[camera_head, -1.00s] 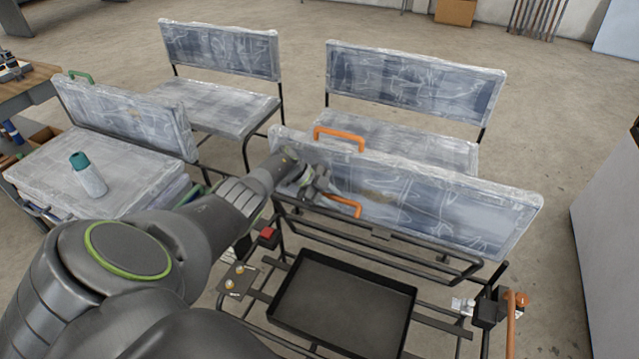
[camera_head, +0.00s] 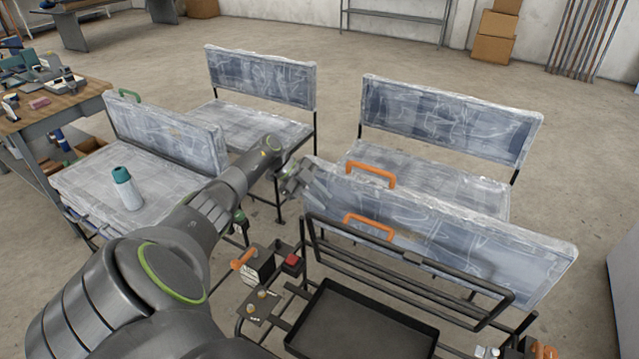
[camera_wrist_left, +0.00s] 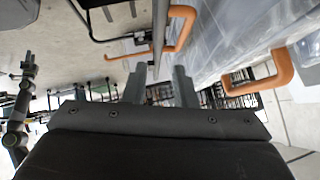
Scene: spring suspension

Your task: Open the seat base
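The nearest seat's plastic-wrapped panel (camera_head: 450,235) stands up steeply at centre right in the head view. It has an upper orange handle (camera_head: 372,173) and a lower orange handle (camera_head: 368,226). A black tube frame (camera_head: 400,275) leans in front of it, and a black tray (camera_head: 362,325) lies uncovered below. My left gripper (camera_head: 292,186) is just left of the panel, apart from both handles. In the left wrist view its two fingers (camera_wrist_left: 160,88) are spread with nothing between them, and both orange handles show ahead.
A neighbouring wrapped seat (camera_head: 90,190) at left carries a teal-capped bottle (camera_head: 127,188). Two more wrapped seats stand behind. A cluttered workbench (camera_head: 60,105) is at far left. Orange levers sit at the left (camera_head: 243,260) and right (camera_head: 545,352) of the seat's base. Open floor lies behind.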

